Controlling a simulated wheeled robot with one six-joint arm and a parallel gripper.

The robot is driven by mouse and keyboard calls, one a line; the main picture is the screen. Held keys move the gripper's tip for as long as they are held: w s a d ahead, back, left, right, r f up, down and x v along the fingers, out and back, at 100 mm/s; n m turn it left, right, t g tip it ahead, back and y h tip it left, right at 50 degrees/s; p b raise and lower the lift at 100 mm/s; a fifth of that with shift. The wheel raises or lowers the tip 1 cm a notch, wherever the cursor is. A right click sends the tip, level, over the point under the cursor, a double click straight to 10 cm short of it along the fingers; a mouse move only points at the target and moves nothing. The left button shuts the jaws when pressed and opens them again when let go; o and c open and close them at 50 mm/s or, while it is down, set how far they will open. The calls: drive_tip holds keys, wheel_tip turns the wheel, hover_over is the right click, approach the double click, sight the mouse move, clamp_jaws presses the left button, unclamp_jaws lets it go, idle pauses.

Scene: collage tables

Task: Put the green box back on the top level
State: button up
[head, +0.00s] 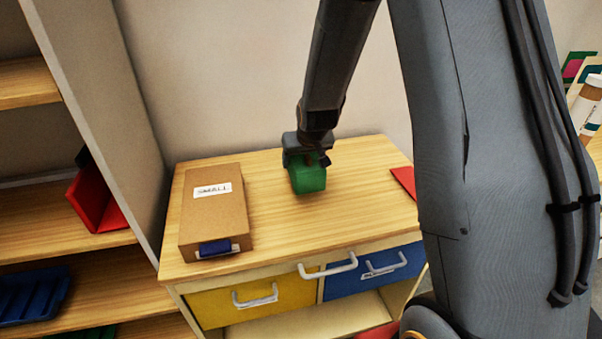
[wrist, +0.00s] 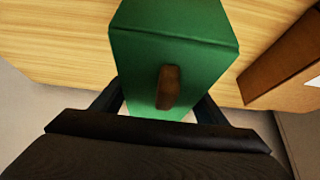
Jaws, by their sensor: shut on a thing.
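The green box (head: 308,179) is at the end of my arm, over the back middle of the wooden top of a drawer cabinet (head: 340,215). My gripper (head: 307,160) is above it, pointing down, and shut on it. In the wrist view the green box (wrist: 175,50) fills the upper middle, with a brown oblong piece on its near face. The dark fingers of my gripper (wrist: 160,105) reach along both sides of it. I cannot tell whether the box touches the cabinet top.
A brown cardboard box (head: 215,215) labelled "SMALL" lies left on the cabinet top. A red flat item (head: 404,181) is at the right edge. Yellow (head: 254,299) and blue (head: 374,271) drawers are below. A wooden shelf unit (head: 110,240) stands left, holding red and blue items.

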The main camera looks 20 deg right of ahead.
drive_tip(key=shift+f+p, duration=0.55)
drive_tip(key=shift+f, duration=1.55)
drive_tip(key=shift+f, duration=0.15)
drive_tip(key=o, duration=1.1)
